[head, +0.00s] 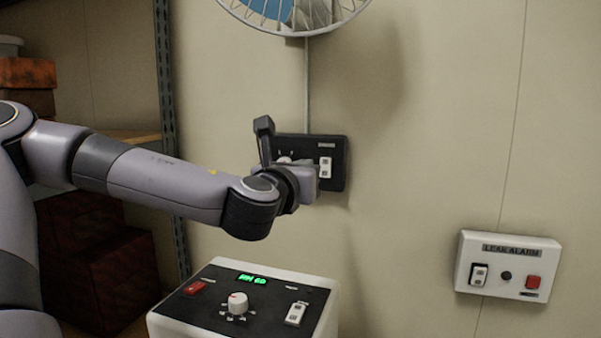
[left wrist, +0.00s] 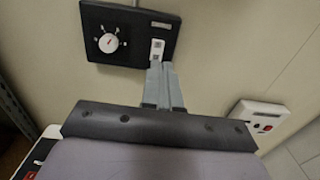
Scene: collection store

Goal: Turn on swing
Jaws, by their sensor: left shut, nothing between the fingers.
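A black control panel (head: 339,150) is on the wall below a wall fan (head: 292,12). It has a white rocker switch (head: 325,167) on its right part and a knob, half hidden by my arm in the head view. In the left wrist view the panel (left wrist: 112,60) shows the white knob (left wrist: 108,43) on the left and the rocker (left wrist: 157,49) on the right. My left gripper (head: 312,182) is shut and empty. Its fingertips (left wrist: 161,68) are at the lower end of the rocker; I cannot tell whether they touch it. My right gripper is not in view.
A white box with a black top (head: 266,291) stands below my left arm, with a green display, knob and switches. A leak alarm panel (head: 508,266) is on the wall at the right. Shelving with boxes (head: 100,262) is at the left.

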